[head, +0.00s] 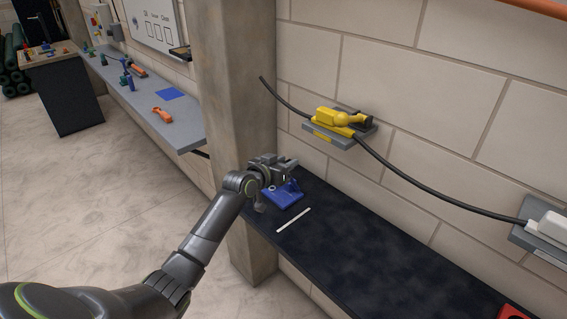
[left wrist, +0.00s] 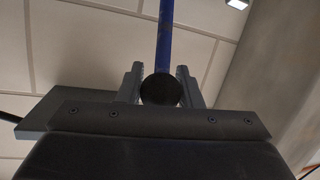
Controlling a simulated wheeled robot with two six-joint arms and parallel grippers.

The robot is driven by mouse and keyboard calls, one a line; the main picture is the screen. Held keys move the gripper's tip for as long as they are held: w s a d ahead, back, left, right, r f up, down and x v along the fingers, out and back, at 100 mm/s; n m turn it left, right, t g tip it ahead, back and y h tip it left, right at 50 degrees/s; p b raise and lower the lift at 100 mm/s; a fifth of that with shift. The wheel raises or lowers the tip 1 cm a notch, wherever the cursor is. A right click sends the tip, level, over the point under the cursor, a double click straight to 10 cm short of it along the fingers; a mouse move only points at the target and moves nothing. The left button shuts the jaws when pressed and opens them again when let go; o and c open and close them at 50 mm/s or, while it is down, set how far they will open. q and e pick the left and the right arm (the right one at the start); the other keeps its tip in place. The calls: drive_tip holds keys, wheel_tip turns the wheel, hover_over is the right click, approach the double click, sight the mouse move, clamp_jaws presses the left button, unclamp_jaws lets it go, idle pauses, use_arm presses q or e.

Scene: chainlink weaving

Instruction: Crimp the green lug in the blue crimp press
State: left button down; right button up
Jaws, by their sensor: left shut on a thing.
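The blue crimp press (head: 283,197) stands on the dark bench, at the centre of the head view. My left gripper (head: 284,168) is right above it and hides part of it. In the left wrist view my left gripper (left wrist: 160,85) is shut on a black round knob (left wrist: 160,92), with a blue rod (left wrist: 164,40) running up from it; it looks like the press's lever. I cannot make out the green lug at the press. My right gripper is not in view.
A thin white strip (head: 293,219) lies on the dark bench (head: 350,250) in front of the press. A yellow tool (head: 340,117) sits on a wall shelf, with a black cable along the wall. A concrete pillar (head: 235,80) stands behind my arm. A grey bench (head: 150,98) holds small items.

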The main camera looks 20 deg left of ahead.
use_arm(q)
drive_tip(key=shift+s+d+f, duration=0.1)
drive_tip(key=shift+f, duration=0.25)
drive_tip(key=c, duration=1.3)
unclamp_jaws()
drive_tip(key=shift+d, duration=0.1)
drive_tip(key=shift+o, duration=1.2)
drive_tip(key=shift+w+d, duration=0.1)
drive_tip(key=shift+w, duration=0.35)
drive_tip(key=shift+s+r, duration=0.15)
drive_tip(key=shift+s, duration=0.1)
drive_tip(key=shift+s+a+r, duration=0.1)
drive_tip(key=shift+s+a, duration=0.2)
drive_tip(key=shift+s, duration=0.2)
drive_tip(key=b+v, duration=0.1)
drive_tip(key=v, duration=0.7)
drive_tip(key=b+v, duration=0.1)
drive_tip(key=v, duration=0.6)
drive_tip(key=shift+s+d+r, duration=0.15)
drive_tip(key=shift+s+r, duration=0.05)
drive_tip(key=shift+s, duration=0.2)
